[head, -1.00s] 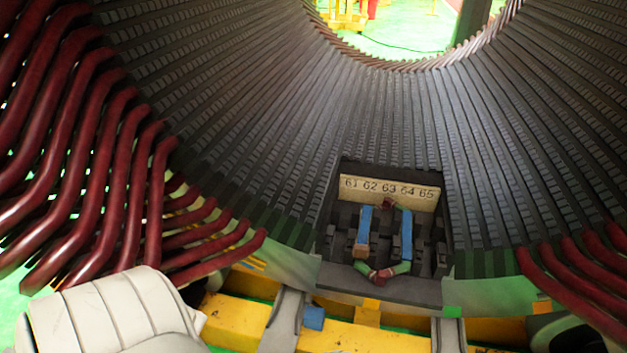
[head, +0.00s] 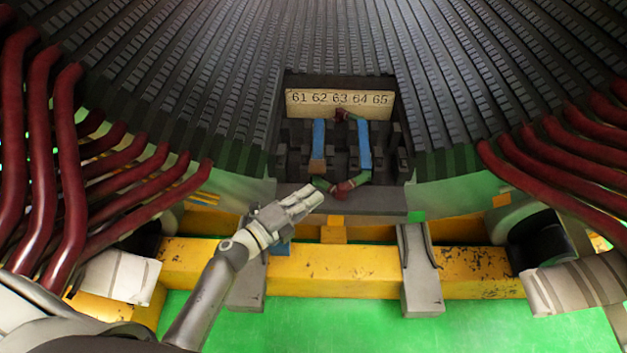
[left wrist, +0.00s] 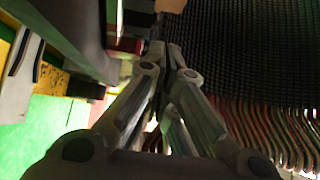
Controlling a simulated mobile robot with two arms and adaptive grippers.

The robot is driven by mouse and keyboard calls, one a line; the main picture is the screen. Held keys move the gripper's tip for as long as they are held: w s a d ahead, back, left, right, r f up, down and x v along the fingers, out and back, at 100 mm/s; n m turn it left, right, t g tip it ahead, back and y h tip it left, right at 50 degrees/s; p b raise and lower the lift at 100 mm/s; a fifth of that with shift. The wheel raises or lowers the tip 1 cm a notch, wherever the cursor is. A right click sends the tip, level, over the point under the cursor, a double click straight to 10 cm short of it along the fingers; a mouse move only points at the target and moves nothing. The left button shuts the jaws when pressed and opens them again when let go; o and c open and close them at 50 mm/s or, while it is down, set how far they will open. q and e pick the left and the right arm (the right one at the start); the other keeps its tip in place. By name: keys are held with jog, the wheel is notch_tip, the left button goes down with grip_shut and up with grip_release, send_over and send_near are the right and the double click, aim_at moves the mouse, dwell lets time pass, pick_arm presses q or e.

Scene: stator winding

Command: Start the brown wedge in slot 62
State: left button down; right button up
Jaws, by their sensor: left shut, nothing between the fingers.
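The brown wedge (head: 317,165) shows as a small tan block at the near end of a blue strip (head: 318,135), below the number 62 on the label plate (head: 340,103). In the left wrist view a tan block (left wrist: 170,5) at the top edge, just beyond the fingertips, appears to be the wedge. My left gripper (head: 312,196) is shut and empty, its tips just below and in front of the wedge. I cannot tell whether they touch it. My right gripper is not in view.
A second blue strip (head: 365,145) stands to the right, with a red and green coil end (head: 345,186) curving between the strips. Dark slotted stator walls surround the opening. Red coil bars (head: 130,200) flank it. A yellow beam (head: 340,268) runs below.

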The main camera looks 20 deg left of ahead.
aim_at(315, 165)
pick_arm(q)
jog(key=w, duration=0.4)
jog(key=shift+w+a, duration=0.15)
jog(key=shift+w, duration=0.5)
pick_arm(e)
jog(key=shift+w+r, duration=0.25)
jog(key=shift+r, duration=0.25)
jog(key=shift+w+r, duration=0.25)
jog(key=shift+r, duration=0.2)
pick_arm(q)
jog(key=shift+b, duration=0.3)
